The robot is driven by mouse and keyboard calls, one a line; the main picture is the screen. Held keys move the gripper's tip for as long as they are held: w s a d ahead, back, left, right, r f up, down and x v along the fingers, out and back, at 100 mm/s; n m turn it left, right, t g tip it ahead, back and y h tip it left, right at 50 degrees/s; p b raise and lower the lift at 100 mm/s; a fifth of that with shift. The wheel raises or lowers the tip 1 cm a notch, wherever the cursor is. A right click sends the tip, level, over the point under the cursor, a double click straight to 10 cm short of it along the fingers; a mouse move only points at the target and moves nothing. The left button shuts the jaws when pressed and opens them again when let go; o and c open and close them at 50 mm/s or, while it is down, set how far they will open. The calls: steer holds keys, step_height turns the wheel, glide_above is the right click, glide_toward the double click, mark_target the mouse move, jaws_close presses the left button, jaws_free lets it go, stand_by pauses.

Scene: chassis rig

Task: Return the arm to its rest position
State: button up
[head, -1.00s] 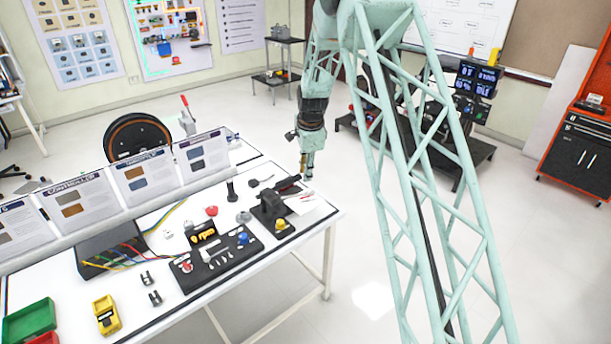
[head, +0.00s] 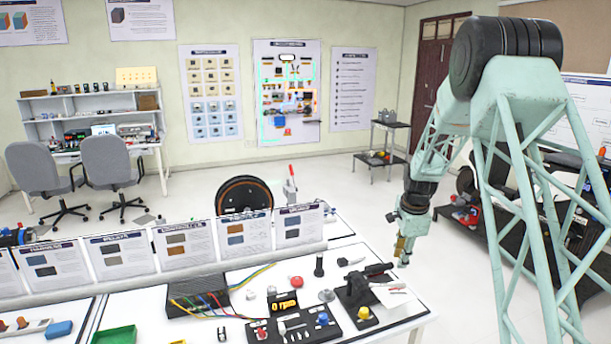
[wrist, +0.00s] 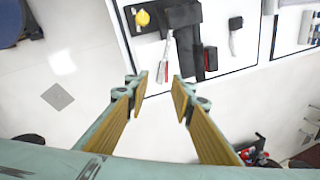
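My gripper (head: 402,252) hangs at the end of my green lattice arm, near the right end of the white workbench in the head view. In the wrist view my gripper (wrist: 160,97) has its two yellow-padded fingers spread apart, with nothing between them. Past the fingertips, the wrist view shows the workbench edge and a dark vise-like device (wrist: 183,45). The same device (head: 361,291) shows in the head view, left of and below my gripper.
A dark low platform (head: 481,244) stands at the right behind my arm. Open floor (head: 345,190) lies behind the bench.

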steer(key=s+a+r+n+b, duration=0.2)
steer(key=s+a+r+n, duration=0.3)
steer(key=s+r, duration=0.85)
steer(key=s+a+r+n+b, duration=0.2)
steer(key=s+a+r+n, duration=0.2)
steer(key=s+r, duration=0.95)
steer(key=s+a+n+b, duration=0.1)
steer(key=s+n, duration=0.2)
steer(key=s, duration=0.9)
steer(key=s+a+f+n+t+b, duration=0.1)
steer(key=s+a+n, duration=0.1)
steer(key=s, duration=1)
steer(key=s+a+n+b, duration=0.1)
steer(key=s+n, duration=0.3)
steer(key=s, duration=0.8)
steer(key=shift+s+a+f+b, duration=0.35)
steer(key=shift+s+a+f, duration=0.05)
steer(key=shift+a, duration=0.05)
